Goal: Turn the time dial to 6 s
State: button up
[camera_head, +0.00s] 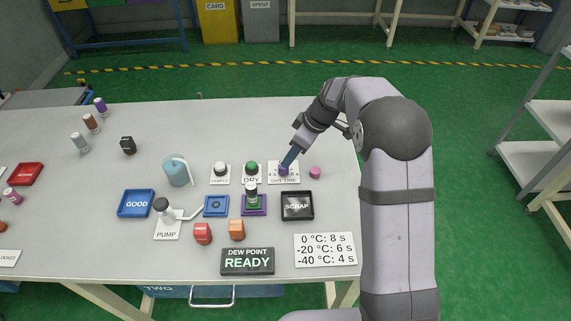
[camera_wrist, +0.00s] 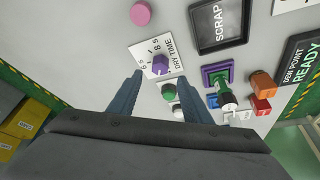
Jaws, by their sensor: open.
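The time dial is a purple knob (camera_wrist: 160,65) on a white DRY TIME card (camera_wrist: 149,52) with numbers around it. In the head view the knob (camera_head: 284,171) is partly hidden by my gripper (camera_head: 288,161). In the wrist view my gripper (camera_wrist: 157,78) is open, its two blue fingers apart with the knob just beyond and between their tips. I cannot tell whether either finger touches the knob. The knob's pointed setting is too small to read.
A green DRY button (camera_head: 251,167) and a white-topped button (camera_head: 220,168) stand left of the dial. A pink cylinder (camera_head: 315,172) is close on its right.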

aim_at(283, 169)
jog(key=shift+p+x, duration=0.85)
jog(key=shift+x, duration=2.65)
jog(key=shift+c, duration=0.7)
jog(key=c, duration=0.9)
